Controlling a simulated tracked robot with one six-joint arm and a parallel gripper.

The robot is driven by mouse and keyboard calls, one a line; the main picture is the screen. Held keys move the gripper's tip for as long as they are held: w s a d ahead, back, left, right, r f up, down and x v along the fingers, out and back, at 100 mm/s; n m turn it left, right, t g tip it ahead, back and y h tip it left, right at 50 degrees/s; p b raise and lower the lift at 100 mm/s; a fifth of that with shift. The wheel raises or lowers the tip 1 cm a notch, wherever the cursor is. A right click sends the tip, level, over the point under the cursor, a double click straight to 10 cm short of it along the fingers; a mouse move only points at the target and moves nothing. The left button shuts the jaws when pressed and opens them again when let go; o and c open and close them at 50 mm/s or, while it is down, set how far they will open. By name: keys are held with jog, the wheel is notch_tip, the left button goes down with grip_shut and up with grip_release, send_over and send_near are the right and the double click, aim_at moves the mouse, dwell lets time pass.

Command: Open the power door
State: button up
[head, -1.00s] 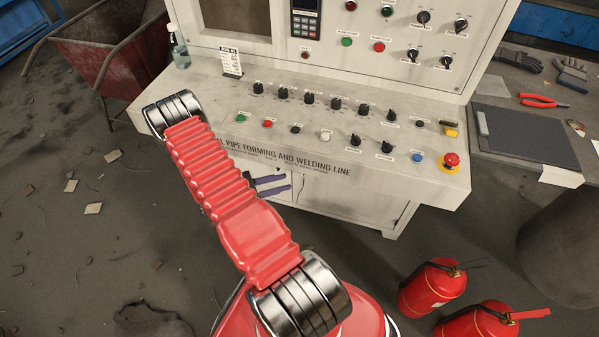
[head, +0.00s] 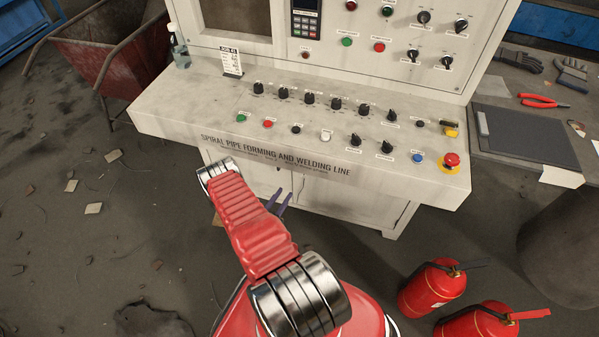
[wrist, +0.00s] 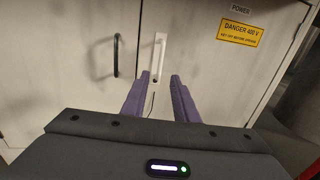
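The power door (wrist: 205,60) is the right-hand door of the cabinet in the wrist view, under a "POWER" label. A pale upright handle (wrist: 159,50) with a dark spot near its lower end is on this door, close to the seam. The door looks closed. My gripper (wrist: 160,76) has two purple fingers, apart and empty, pointing at the door just below and around the line of the handle; I cannot tell the exact distance. In the head view my gripper (head: 281,201) is in front of the cabinet doors (head: 335,205), partly hidden by my red arm.
A yellow "DANGER 400 V" sign (wrist: 240,33) is on the power door. A black handle (wrist: 116,55) is on the left door. The console ledge (head: 180,105) overhangs the doors. Fire extinguishers (head: 433,284) stand at lower right; a red cart (head: 105,55) is at upper left.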

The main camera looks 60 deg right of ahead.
jog(key=shift+d, duration=0.1)
jog(key=d, duration=1.3)
jog(key=shift+s+d, duration=0.3)
jog(key=shift+c, duration=0.6)
grip_shut()
jog(key=shift+w, duration=0.15)
dwell(0.5)
